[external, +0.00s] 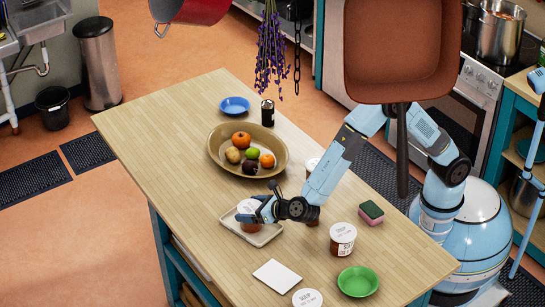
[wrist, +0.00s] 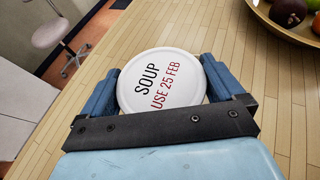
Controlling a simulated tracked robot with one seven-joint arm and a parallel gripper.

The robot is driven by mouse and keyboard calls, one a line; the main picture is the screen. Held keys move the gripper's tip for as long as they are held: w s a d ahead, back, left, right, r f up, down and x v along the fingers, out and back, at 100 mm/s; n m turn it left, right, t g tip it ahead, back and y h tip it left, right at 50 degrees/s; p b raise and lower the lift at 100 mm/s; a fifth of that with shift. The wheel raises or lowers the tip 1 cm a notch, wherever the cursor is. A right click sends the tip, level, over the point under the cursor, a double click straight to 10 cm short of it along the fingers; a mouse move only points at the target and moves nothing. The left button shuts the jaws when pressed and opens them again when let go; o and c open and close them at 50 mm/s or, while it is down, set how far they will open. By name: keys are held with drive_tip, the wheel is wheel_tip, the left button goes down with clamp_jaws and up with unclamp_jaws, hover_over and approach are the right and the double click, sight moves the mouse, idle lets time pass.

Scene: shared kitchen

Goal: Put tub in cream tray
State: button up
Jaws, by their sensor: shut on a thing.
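The tub (external: 247,207), brownish with a white lid, is between the fingers of my gripper (external: 256,212) in the external view. In the wrist view its lid (wrist: 160,80) reads "SOUP USE 25 FEB", and blue fingers stand on both sides of it. My gripper is shut on this tub. The cream tray (external: 251,239) lies on the wooden table, and the tub appears over it in the external view. I cannot tell whether the tub touches the tray floor. My gripper hides part of the tray.
A fruit bowl (external: 219,158) stands behind the tray. Another soup tub (external: 342,240), a sponge (external: 371,213), a green bowl (external: 358,281), a white card (external: 277,275) and a front tub (external: 307,298) are nearby. The table (external: 180,190) is bare left of the tray.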

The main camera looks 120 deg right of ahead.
drive_tip(key=o, duration=0.9)
drive_tip(key=shift+o, duration=0.2)
drive_tip(key=v, duration=1.2)
drive_tip(key=shift+s, duration=0.1)
